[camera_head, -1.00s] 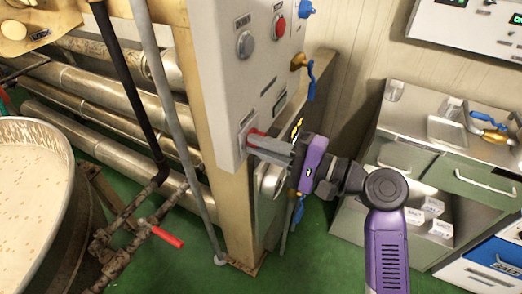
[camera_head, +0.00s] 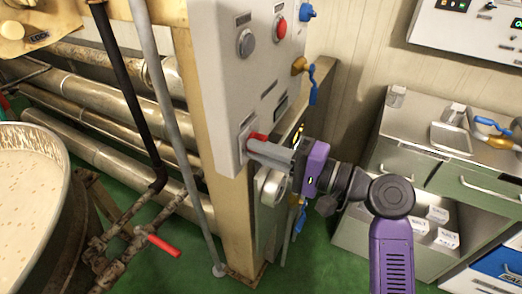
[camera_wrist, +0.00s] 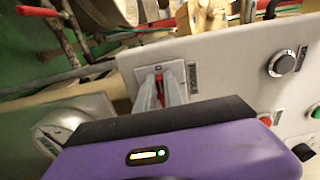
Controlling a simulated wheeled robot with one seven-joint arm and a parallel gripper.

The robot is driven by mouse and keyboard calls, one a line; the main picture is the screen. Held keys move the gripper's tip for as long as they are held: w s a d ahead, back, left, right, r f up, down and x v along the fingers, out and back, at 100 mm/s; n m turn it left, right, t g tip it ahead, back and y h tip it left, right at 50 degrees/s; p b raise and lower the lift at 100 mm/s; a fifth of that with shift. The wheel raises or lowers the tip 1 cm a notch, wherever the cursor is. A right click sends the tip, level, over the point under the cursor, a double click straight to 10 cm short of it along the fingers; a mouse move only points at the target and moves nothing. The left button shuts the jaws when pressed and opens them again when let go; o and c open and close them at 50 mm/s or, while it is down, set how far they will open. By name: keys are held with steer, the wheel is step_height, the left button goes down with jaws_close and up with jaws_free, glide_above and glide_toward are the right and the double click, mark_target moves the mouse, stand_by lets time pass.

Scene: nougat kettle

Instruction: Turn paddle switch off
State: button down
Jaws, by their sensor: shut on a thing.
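The paddle switch is a red lever (camera_head: 258,137) on a pale plate low on the grey control panel (camera_head: 225,60). In the wrist view the red paddle (camera_wrist: 159,90) shows between my two grey fingers, on its square plate (camera_wrist: 150,73). My gripper (camera_head: 252,147), with grey fingers and a purple body, reaches the panel from the right and is shut on the paddle. The fingers hide part of the paddle, so its exact tilt is hard to tell.
A grey knob (camera_head: 246,43) and red button (camera_head: 281,27) sit above on the panel. A blue-handled valve (camera_head: 312,80) stands right of it. A large kettle (camera_head: 65,170) is at left, a cabinet (camera_head: 430,180) at right. Green floor shows between.

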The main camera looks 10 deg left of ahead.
steer(key=c, duration=1.5)
jaws_free()
steer(key=shift+o, duration=0.2)
steer(key=v, duration=0.8)
